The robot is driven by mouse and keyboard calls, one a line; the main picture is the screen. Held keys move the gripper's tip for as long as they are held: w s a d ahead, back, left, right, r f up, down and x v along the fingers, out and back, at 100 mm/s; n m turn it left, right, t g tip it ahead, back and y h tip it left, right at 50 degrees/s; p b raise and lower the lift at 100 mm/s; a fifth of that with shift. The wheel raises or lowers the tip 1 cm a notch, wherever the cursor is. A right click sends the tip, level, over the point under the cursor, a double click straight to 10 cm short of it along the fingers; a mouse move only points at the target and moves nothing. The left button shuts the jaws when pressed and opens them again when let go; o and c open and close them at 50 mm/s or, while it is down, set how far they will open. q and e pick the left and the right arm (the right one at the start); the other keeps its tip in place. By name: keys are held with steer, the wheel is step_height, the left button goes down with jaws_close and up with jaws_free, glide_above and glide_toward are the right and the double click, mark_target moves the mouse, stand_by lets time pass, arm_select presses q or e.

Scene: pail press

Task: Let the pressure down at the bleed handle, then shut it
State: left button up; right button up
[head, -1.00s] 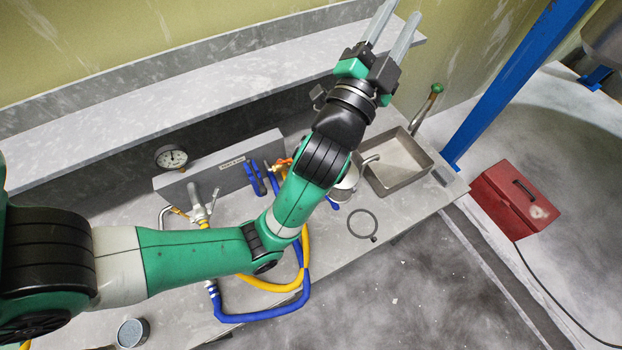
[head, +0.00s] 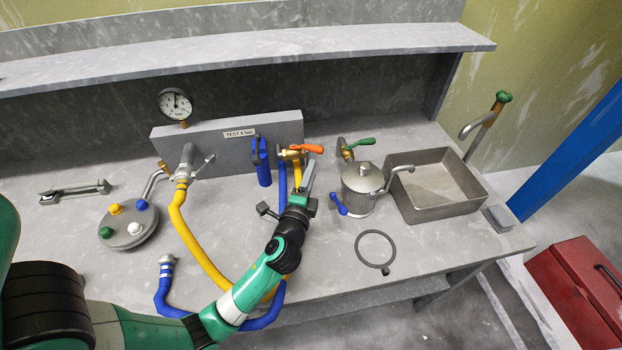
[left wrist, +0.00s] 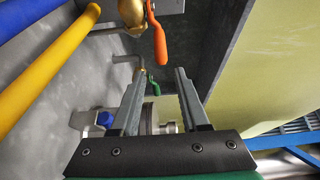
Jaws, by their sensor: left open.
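An orange lever (head: 305,148) sits on a brass valve (head: 291,154) at the right end of the grey test block. A green lever (head: 360,141) sits on another brass valve (head: 347,152) further right; no label tells which is the bleed handle. My left gripper (head: 309,174) is open and empty, its fingers just below the orange lever. In the left wrist view the orange lever (left wrist: 159,42) hangs above and between the open fingers (left wrist: 160,75), apart from them. The green lever (left wrist: 152,86) shows beyond. The pressure gauge (head: 175,104) has its needle pointing roughly up. My right gripper is out of view.
A metal pot (head: 361,190) stands beside my gripper, left of the sink (head: 434,208). Yellow (head: 180,225) and blue (head: 165,285) hoses lie left of my arm. A ring (head: 360,249) lies on the bench front. A shelf (head: 240,55) overhangs the back.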

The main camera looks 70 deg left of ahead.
mark_target(318, 152)
arm_select(q)
steer(key=b+x, duration=0.1)
steer(key=x, duration=0.7)
steer(key=shift+b, duration=0.4)
steer(key=shift+c, duration=0.2)
steer(key=shift+r, duration=0.15)
steer(key=shift+c, duration=1.2)
jaws_close()
